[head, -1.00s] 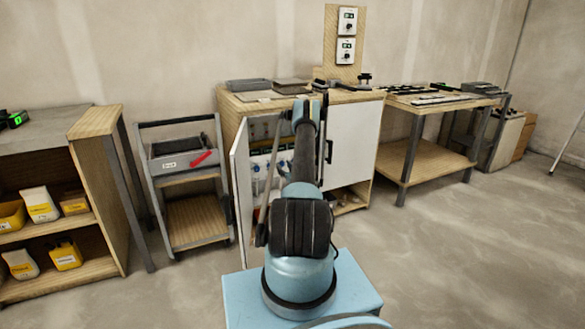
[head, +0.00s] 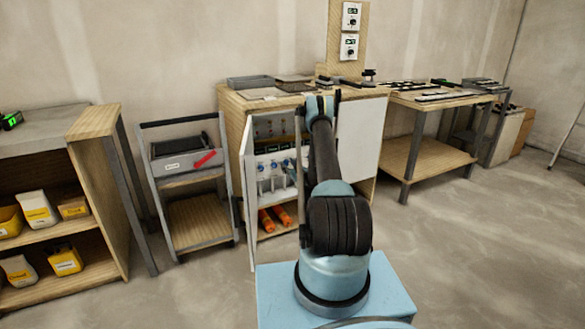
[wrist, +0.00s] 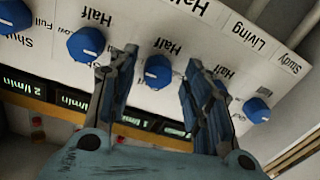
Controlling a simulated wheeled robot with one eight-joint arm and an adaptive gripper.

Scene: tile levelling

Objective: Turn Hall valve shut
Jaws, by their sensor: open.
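The Hall valve (wrist: 158,71) is a round blue knob with a white mark, below the partly cut-off label that seems to read Hall on the white panel. In the wrist view it sits between the fingertips of my open gripper (wrist: 159,60), with a gap on either side. I cannot tell whether the tips reach around it in depth. My gripper (head: 320,103) also shows in the head view, in front of the open cabinet (head: 233,105). The right finger hides the panel below the Living label.
Other blue knobs stand close by: the Study knob (wrist: 257,110) at right and another knob (wrist: 86,44) at left. Flow displays (wrist: 75,99) lie below. The cabinet's left door (head: 248,195) stands open. A grey cart (head: 190,205) stands left, a workbench (head: 430,155) right.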

